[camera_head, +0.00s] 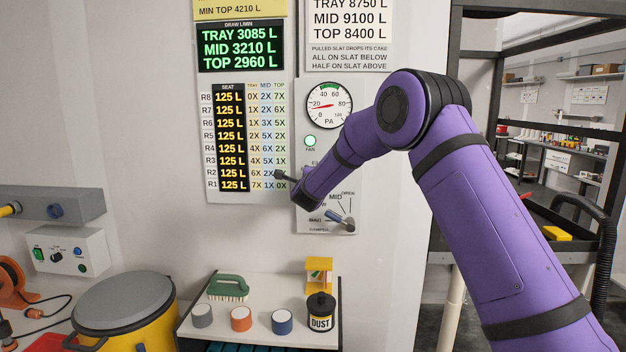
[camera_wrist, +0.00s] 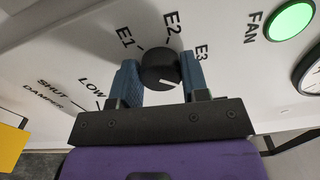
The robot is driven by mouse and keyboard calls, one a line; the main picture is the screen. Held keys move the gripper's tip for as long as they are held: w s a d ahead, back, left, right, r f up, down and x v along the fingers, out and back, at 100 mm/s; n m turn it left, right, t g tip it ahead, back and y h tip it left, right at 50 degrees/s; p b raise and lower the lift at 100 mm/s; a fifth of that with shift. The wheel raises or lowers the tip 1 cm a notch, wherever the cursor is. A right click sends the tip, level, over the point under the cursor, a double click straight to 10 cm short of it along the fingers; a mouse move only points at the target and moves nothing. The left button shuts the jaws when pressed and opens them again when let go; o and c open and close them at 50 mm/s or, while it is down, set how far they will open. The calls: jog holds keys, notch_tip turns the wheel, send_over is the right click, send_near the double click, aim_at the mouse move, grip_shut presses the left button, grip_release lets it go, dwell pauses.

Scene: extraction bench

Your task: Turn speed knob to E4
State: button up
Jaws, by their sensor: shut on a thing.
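The black speed knob (camera_wrist: 158,66) sits on the wall panel among the labels E1 (camera_wrist: 125,38), E2 (camera_wrist: 171,24) and E3 (camera_wrist: 202,54) in the wrist view. A white mark shows on its lower right part in the picture, away from E1 and E2. No E4 label is visible; that side of the dial is covered by my gripper. My gripper (camera_wrist: 160,76) has one blue finger on each side of the knob and is shut on it. In the head view my purple arm hides the knob.
The damper lever (camera_head: 341,220) is just below right of my wrist, on the same panel. The green fan light (camera_head: 310,141) and round PA gauge (camera_head: 329,105) are above. A shelf (camera_head: 260,335) with a brush (camera_head: 229,287) and dust jar (camera_head: 320,312) stands below.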

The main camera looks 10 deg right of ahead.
jog(key=shift+m, duration=1.9)
jog(key=o, duration=0.9)
jog(key=shift+s, duration=0.15)
jog(key=v, duration=1)
jog(key=shift+s+a, duration=0.1)
jog(key=shift+s, duration=0.2)
jog(key=shift+r, duration=0.15)
